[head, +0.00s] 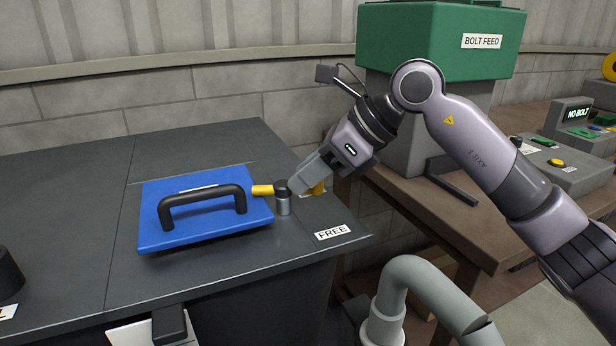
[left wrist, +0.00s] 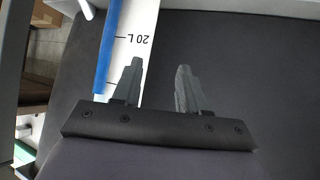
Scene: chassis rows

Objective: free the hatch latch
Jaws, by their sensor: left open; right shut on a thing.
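The blue hatch (head: 205,225) with a black bar handle (head: 200,196) lies on the dark grey top. The latch shows as a yellow arm (head: 262,190) pointing left to the hatch's right edge, a grey pivot post (head: 283,203) and a yellow part (head: 316,189) on the right. My right gripper (head: 305,184) is shut on the latch at its right side, and its fingers partly hide that part. A "FREE" label (head: 332,232) lies in front of the post. My left gripper (left wrist: 158,75) is open and empty in the left wrist view.
A green bolt feed box (head: 440,45) stands behind my right arm on a brown bench (head: 450,215). A grey bent pipe (head: 410,270) rises at front right.

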